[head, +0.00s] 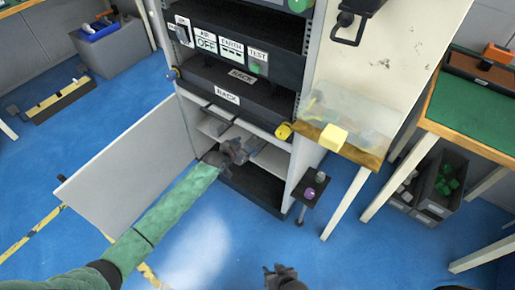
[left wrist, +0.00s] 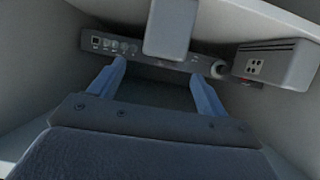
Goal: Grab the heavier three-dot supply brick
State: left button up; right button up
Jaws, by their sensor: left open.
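My left arm reaches into the open lower shelf of the rack cabinet (head: 290,165). My left gripper (head: 238,150) is at the shelf opening, and its fingers (left wrist: 157,85) are open and empty in the left wrist view. Beyond them a long grey unit (left wrist: 150,52) with a row of ports lies across the back. A plain grey block (left wrist: 171,28) is in front of its middle, above the gap between the fingers. A grey box (left wrist: 275,65) with several dark dots stands to the right of the right finger. I cannot make out a three-dot mark. My right gripper (head: 285,278) is low, outside the cabinet.
The cabinet door (head: 130,165) stands open on the left. A small dark stand (head: 314,188) with a purple knob is right of the opening. Blue floor in front is mostly clear.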

aim_at(255, 139)
pick_arm(q)
jog(key=shift+b+x, duration=0.3)
jog(key=shift+x, duration=3.65)
jog(key=shift+c, duration=0.5)
grip_shut()
jog(key=shift+w+r, duration=0.15)
